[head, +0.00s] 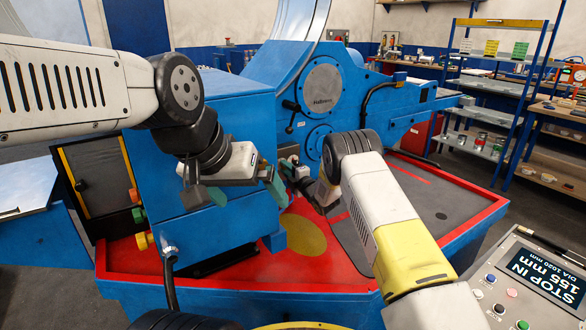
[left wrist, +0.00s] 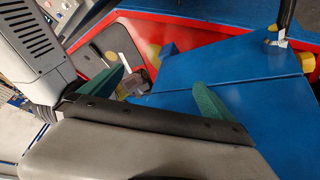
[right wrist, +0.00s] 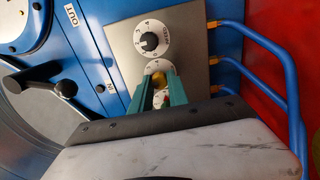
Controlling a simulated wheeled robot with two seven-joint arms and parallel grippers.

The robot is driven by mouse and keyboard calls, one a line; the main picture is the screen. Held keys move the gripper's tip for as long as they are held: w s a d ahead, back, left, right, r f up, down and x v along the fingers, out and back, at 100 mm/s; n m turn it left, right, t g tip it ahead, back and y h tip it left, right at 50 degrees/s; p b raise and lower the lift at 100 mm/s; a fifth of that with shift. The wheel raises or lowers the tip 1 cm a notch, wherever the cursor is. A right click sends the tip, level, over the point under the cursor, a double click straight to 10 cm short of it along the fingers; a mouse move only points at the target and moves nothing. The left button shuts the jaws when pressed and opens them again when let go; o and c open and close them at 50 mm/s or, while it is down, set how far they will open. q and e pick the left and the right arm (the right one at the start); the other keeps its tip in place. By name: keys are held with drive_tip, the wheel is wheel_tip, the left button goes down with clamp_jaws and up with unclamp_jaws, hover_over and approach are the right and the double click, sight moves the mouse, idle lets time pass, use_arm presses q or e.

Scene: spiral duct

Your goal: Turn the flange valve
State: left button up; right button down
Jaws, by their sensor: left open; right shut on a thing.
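In the right wrist view a grey control panel (right wrist: 118,48) carries a column of white dials. The top dial (right wrist: 150,43) has a black pointer knob. Below it, the teal fingers of my right gripper (right wrist: 157,78) are shut on a small brass-coloured knob (right wrist: 157,87), in front of a lower dial (right wrist: 158,66). Which knob is the flange valve I cannot read.
The blue machine (head: 255,95) has a round hub (head: 322,88) and a black lever (right wrist: 40,83). Blue pipes (right wrist: 272,62) run right of the panel. A red deck (head: 130,259) lies below. A control console (head: 520,285) stands at front right. My two grippers are close together.

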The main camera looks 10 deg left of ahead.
drive_tip(key=shift+n, duration=0.7)
drive_tip(key=c, duration=1.3)
unclamp_jaws()
drive_tip(key=v, duration=0.7)
drive_tip(key=shift+s+d+f, duration=0.1)
drive_tip(key=shift+s+d, duration=0.15)
drive_tip(key=shift+s, duration=0.05)
